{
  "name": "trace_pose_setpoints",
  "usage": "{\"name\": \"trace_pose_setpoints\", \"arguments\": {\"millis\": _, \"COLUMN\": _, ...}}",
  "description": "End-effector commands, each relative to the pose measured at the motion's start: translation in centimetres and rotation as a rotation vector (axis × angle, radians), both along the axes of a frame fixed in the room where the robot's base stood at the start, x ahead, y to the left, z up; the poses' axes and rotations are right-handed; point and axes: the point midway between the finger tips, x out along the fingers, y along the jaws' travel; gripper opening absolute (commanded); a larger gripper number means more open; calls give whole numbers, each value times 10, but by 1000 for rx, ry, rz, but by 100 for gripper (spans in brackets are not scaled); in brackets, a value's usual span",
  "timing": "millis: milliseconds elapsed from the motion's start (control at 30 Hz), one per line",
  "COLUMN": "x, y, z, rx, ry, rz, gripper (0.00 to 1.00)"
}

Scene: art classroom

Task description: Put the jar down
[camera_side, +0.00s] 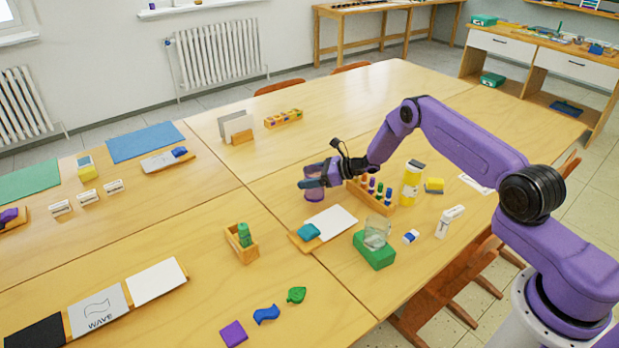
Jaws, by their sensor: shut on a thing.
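A purple, see-through jar (314,195) is upright between the fingers of my gripper (314,182), near the middle of the table (285,215). My gripper is shut on the jar, reaching it from the right with its fingers across the jar's side. The fingers hide part of the jar's middle. I cannot tell from this view whether the jar's base touches the table or hangs just above it.
Table left of the jar is clear.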

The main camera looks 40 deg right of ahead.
Motion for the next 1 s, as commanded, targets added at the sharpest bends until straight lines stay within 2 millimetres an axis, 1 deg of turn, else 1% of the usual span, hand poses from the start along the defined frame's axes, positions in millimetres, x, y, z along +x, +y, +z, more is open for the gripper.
{"name": "trace_pose_setpoints", "arguments": {"millis": 433, "x": 0, "y": 0, "z": -6, "rx": 1, "ry": -1, "rz": 0, "gripper": 41}}
{"name": "trace_pose_setpoints", "arguments": {"millis": 467, "x": 0, "y": 0, "z": -5, "rx": 1, "ry": -1, "rz": 0, "gripper": 81}}
{"name": "trace_pose_setpoints", "arguments": {"millis": 500, "x": 0, "y": 0, "z": -5, "rx": 1, "ry": -1, "rz": 0, "gripper": 94}}
{"name": "trace_pose_setpoints", "arguments": {"millis": 533, "x": 0, "y": 0, "z": -5, "rx": 1, "ry": -1, "rz": 0, "gripper": 97}}
{"name": "trace_pose_setpoints", "arguments": {"millis": 800, "x": 0, "y": 0, "z": -5, "rx": 1, "ry": -1, "rz": 0, "gripper": 97}}
{"name": "trace_pose_setpoints", "arguments": {"millis": 900, "x": 0, "y": 0, "z": -2, "rx": 1, "ry": -1, "rz": 0, "gripper": 97}}
{"name": "trace_pose_setpoints", "arguments": {"millis": 1000, "x": -6, "y": -6, "z": 1, "rx": 1, "ry": 1, "rz": -2, "gripper": 97}}
